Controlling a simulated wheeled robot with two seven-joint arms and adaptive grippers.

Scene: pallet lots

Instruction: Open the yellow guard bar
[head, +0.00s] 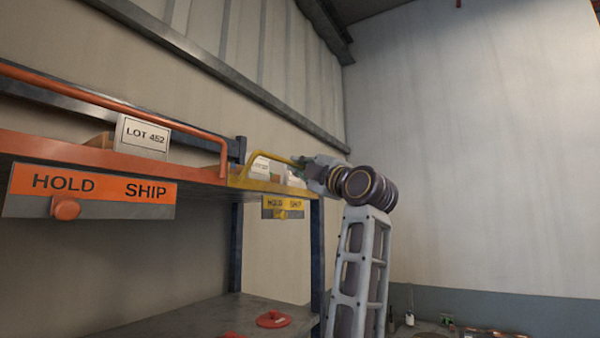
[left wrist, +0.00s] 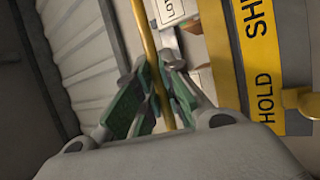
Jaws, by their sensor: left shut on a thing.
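The yellow guard bar (head: 270,155) runs along the front of the yellow shelf section in the head view, rising from that section's left end. In the left wrist view the bar (left wrist: 147,45) passes between the green-padded fingers of my left gripper (left wrist: 155,78). My left gripper (head: 303,162) is shut on the bar near its right end in the head view. The fingers hide part of the bar. A yellow HOLD/SHIP plate (head: 283,203) hangs below the bar, and its yellow knob (head: 281,215) sits under the word HOLD. My right gripper is not in view.
An orange guard bar (head: 110,105) and an orange HOLD/SHIP plate (head: 95,185) are on the neighbouring section at left. A box with a LOT 452 label (head: 143,136) stands behind that bar. A blue upright (head: 317,250) supports the shelf. Open space lies right of the rack.

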